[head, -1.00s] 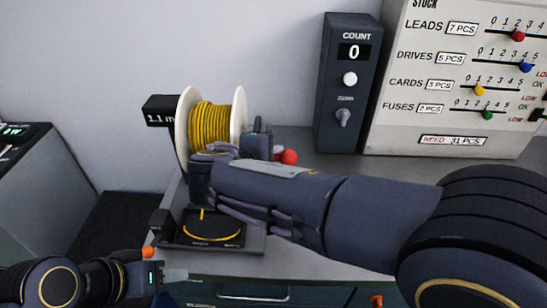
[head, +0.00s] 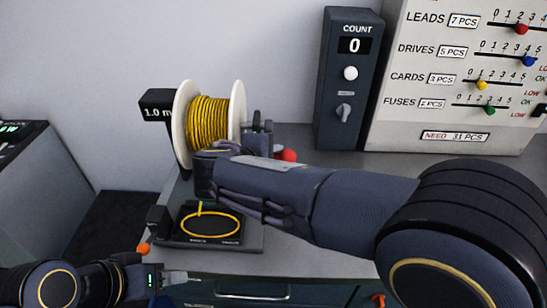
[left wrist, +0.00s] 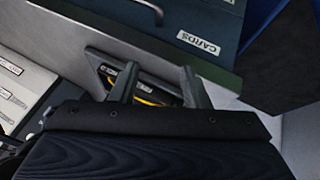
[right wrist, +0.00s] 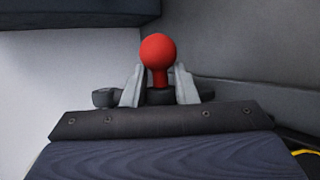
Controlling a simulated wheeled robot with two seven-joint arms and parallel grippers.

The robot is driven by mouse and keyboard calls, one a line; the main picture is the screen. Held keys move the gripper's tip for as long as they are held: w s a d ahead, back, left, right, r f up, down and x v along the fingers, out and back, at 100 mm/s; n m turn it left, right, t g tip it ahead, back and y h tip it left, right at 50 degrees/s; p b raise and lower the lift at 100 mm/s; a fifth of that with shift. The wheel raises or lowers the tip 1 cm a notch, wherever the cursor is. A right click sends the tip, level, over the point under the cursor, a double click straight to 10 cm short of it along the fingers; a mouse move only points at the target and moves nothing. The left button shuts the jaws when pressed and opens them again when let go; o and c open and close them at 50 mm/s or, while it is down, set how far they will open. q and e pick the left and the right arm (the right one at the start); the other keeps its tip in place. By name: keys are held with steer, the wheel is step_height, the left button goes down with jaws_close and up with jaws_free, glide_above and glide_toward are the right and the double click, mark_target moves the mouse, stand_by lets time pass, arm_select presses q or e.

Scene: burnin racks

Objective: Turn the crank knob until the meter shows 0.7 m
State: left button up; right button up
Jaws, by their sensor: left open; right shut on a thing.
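The meter (head: 157,109) is a black box left of the spool and reads 1.0 m. The spool (head: 208,122) carries yellow wire between white flanges. Yellow wire lies in a loop on the black tray (head: 210,243) below it. The red crank knob (head: 289,155) shows at the spool's right, past my right gripper. In the right wrist view the red knob (right wrist: 158,50) stands between my right gripper's fingers (right wrist: 158,92), which are shut on its stem. My left gripper (head: 178,278) is open and empty, low at the left near the bench's front edge.
A dark counter box (head: 347,80) reading 0 stands behind on the right. A white stock board (head: 460,75) with sliders is beside it. A drawer labelled CARDS (left wrist: 200,40) shows in the left wrist view. My right arm covers part of the bench.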

steer(key=shift+w+d+f, duration=0.3)
steer(key=shift+w, duration=0.15)
arm_select(q)
steer(key=shift+s+f, duration=0.25)
